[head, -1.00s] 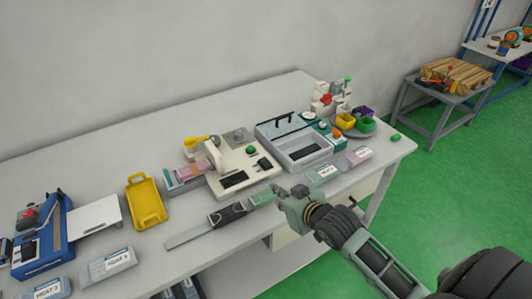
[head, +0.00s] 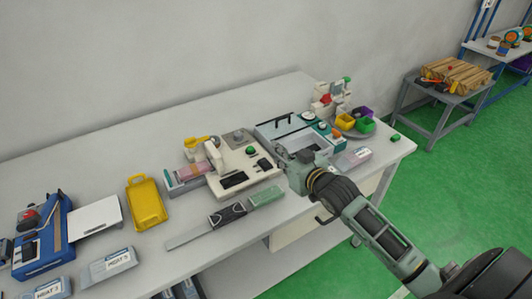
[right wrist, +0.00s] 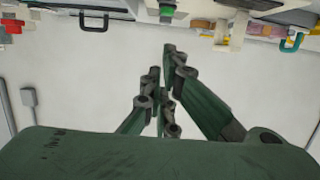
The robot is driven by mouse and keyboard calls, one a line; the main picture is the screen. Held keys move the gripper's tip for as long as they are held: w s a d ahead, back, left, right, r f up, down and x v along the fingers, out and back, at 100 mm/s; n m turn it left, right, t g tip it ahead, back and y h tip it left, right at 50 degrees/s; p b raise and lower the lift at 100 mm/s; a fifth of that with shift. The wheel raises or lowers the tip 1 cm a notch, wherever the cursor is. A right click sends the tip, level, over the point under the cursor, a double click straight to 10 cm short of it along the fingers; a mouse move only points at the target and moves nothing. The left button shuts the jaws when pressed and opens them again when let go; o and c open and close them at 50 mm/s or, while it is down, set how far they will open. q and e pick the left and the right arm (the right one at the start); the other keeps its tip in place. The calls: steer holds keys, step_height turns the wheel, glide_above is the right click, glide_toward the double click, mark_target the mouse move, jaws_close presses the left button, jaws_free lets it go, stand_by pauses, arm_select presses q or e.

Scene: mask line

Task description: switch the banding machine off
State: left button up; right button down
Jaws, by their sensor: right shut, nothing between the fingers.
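A cream machine (head: 226,178) with an arched arm, a green knob (head: 251,150) and a dark switch (head: 265,164) stands mid-table; I take it to be the banding machine. I cannot read the switch's position. My right gripper (head: 282,156) is shut and empty. In the picture it lies just right of the dark switch, overlapping the front of the teal-and-grey machine (head: 268,130); I cannot tell whether it touches anything. In the right wrist view its fingers (right wrist: 170,85) are close together, with a pale surface behind. My left gripper is not in view.
A yellow tray (head: 148,203), a blue machine (head: 57,235) and labelled packs (head: 108,265) lie to the left. A green pack (head: 266,196) lies at the table's front. Coloured bins (head: 345,121) stand at the right end. The table's back left is clear.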

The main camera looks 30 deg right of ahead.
steer(key=p, duration=0.1)
glide_above(264, 162)
steer(key=shift+s+d+f, duration=0.1)
steer(key=shift+s+f, duration=0.1)
steer(key=shift+f, duration=0.35)
steer(key=shift+s+f, duration=0.2)
steer(key=shift+f, duration=0.35)
step_height(264, 162, down, 2)
steer(key=shift+f+p, duration=0.25)
steer(key=shift+p, duration=0.1)
steer(key=shift+s+f, duration=0.1)
steer(key=shift+f, duration=0.5)
steer(key=shift+w+f+g+p, duration=0.3)
steer(key=shift+g+p, duration=0.2)
steer(key=shift+p, duration=0.3)
steer(key=shift+w, duration=0.15)
